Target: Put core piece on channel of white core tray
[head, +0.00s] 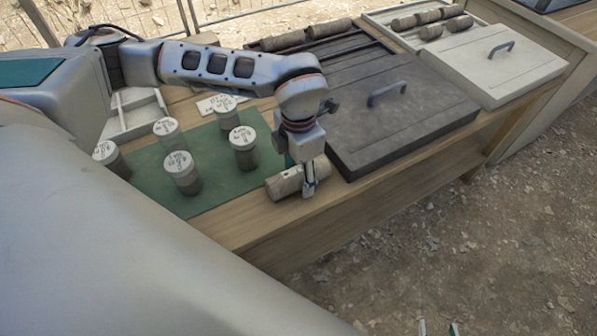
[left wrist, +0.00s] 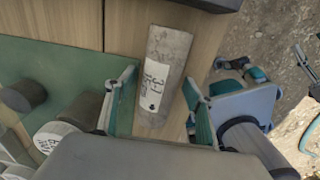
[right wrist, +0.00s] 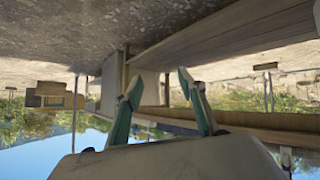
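The core piece (head: 285,181), a grey-brown cylinder, lies on the wooden table near its front edge, beside the green mat. In the left wrist view it (left wrist: 165,70) carries a white label. My left gripper (head: 309,182) is over it, open, with a finger (left wrist: 124,92) on one side and the other finger beyond the opposite side. I cannot tell whether they touch it. The white core tray (head: 375,21) is at the back right, with several core pieces (head: 418,19) in it. My right gripper (right wrist: 158,88) is open and empty, low in front of the table.
A black lid (head: 400,120) with a handle covers much of a dark tray holding core pieces (head: 303,33). A white lid (head: 490,65) lies on the white tray's near part. Several capped cylinders (head: 182,173) stand on the green mat (head: 215,190). Gravel ground is open at right.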

